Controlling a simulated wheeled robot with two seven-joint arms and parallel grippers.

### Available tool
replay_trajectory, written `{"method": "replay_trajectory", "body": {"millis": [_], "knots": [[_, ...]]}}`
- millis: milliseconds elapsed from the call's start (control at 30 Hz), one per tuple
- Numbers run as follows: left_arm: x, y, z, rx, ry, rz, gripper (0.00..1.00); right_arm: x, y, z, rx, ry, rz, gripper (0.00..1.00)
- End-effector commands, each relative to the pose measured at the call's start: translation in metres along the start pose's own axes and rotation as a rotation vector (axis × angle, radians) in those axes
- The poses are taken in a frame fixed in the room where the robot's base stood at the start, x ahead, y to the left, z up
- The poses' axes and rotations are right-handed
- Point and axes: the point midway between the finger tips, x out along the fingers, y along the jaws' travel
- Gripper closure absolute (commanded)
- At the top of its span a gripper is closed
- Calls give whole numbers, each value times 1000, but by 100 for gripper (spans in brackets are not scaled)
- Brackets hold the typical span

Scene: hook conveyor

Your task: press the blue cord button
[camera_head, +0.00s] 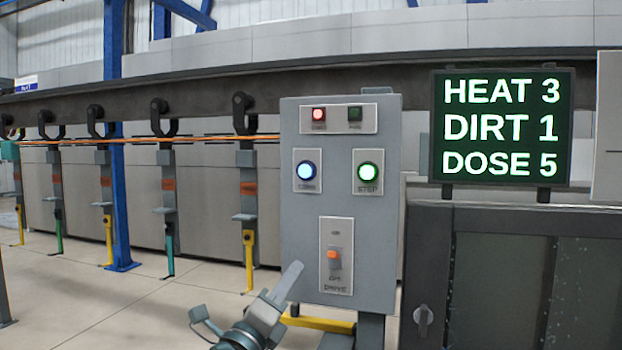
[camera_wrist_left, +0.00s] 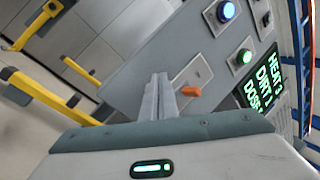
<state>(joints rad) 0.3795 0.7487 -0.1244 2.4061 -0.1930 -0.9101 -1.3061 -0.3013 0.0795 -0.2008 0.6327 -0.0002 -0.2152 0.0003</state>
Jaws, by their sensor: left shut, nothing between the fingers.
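The blue cord button (camera_head: 307,171) glows blue-white on a small plate at the left of the grey control box, left of the green step button (camera_head: 367,172). It also shows in the left wrist view (camera_wrist_left: 227,11), lit, near the top edge. My left gripper (camera_head: 293,272) is shut and empty, below and slightly left of the blue button, in front of the box's lower left edge. In the left wrist view its fingers (camera_wrist_left: 158,85) are together and point toward the box, apart from the button. My right gripper is not in view.
The grey box (camera_head: 295,230) also carries a red lamp (camera_head: 319,114), a dark green lamp (camera_head: 354,114) and an orange drive switch (camera_head: 334,259). A display (camera_head: 502,127) reads HEAT 3, DIRT 1, DOSE 5. Hooks (camera_head: 246,185) hang from the conveyor at left.

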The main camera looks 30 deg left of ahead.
Motion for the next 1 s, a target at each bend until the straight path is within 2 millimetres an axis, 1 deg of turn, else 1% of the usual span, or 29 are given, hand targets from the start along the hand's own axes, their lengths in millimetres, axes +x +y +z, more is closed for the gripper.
{"method": "replay_trajectory", "body": {"millis": [33, 167, 200, 300, 400, 500, 600, 700, 1000], "knots": [[2, -19, 13, 50, -18, -41, 100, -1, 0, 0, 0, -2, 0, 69], [3, -62, 41, 185, -67, -133, 100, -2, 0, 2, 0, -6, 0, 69], [2, -76, 49, 228, -84, -161, 100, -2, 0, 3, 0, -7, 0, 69], [-1, -108, 68, 331, -128, -224, 100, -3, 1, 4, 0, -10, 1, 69], [-6, -135, 84, 419, -169, -276, 100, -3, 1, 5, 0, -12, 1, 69], [-11, -155, 95, 486, -203, -313, 100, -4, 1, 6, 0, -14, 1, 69], [-15, -167, 102, 531, -226, -335, 100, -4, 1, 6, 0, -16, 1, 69], [-17, -173, 105, 553, -238, -347, 100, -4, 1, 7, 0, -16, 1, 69], [-17, -175, 106, 558, -240, -349, 100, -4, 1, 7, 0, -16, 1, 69]]}}
